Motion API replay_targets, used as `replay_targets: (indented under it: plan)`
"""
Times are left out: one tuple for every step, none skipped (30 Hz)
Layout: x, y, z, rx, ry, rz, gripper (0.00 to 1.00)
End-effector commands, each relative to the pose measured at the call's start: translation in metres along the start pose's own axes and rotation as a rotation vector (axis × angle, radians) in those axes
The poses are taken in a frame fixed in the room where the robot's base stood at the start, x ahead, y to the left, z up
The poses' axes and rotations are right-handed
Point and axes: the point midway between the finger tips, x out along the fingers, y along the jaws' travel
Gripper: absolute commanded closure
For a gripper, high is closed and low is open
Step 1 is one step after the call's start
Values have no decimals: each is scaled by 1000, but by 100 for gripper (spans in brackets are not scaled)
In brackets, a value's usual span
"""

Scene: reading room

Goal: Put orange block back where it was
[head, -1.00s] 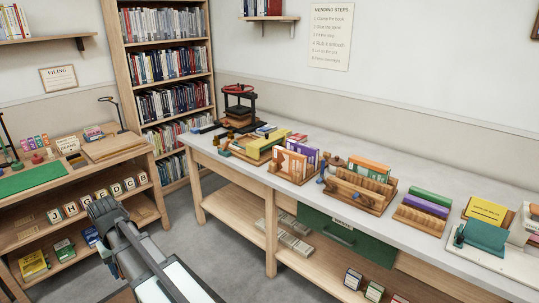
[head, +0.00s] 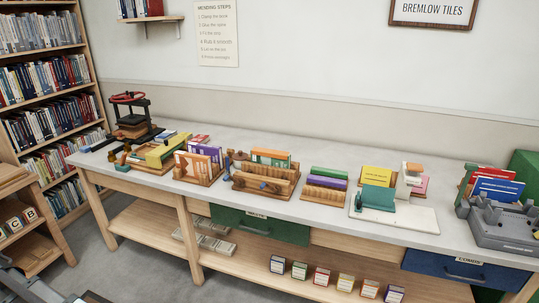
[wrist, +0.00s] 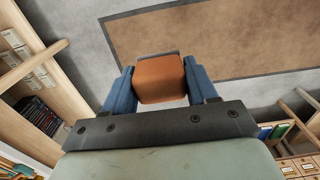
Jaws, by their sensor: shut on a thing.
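The orange block (wrist: 160,82) is in the wrist view, between the two blue fingers of my gripper (wrist: 163,75). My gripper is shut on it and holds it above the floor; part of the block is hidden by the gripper. The head view does not show my gripper or this block clearly; only a part of my arm shows at its lower left corner.
A long white-topped workbench (head: 300,212) runs along the wall. It bears a book press (head: 132,118), a wooden rack (head: 265,182), a white board (head: 415,215) with a teal block (head: 377,199), and a grey fixture (head: 500,226). Grey floor (head: 110,265) is free in front.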

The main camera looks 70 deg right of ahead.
Motion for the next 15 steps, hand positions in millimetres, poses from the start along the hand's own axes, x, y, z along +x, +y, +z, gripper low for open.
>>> replay_targets:
  plan:
    - [0,1,0,2,0,0,67]
    - [0,2,0,4,0,0,67]
    - [0,5,0,8,0,0,67]
    - [0,8,0,13,0,0,67]
    - [0,12,0,19,0,0,67]
    - [0,18,0,29,0,0,67]
    - [0,24,0,38,0,0,67]
    - [0,30,1,49,0,0,67]
    - [0,40,1,64,0,0,67]
    - [0,48,2,78,0,0,67]
    - [0,56,3,91,0,0,67]
    - [0,68,4,111,0,0,67]
    - [0,76,5,125,0,0,67]
    - [0,86,6,139,1,0,67]
    - [0,97,8,158,1,0,67]
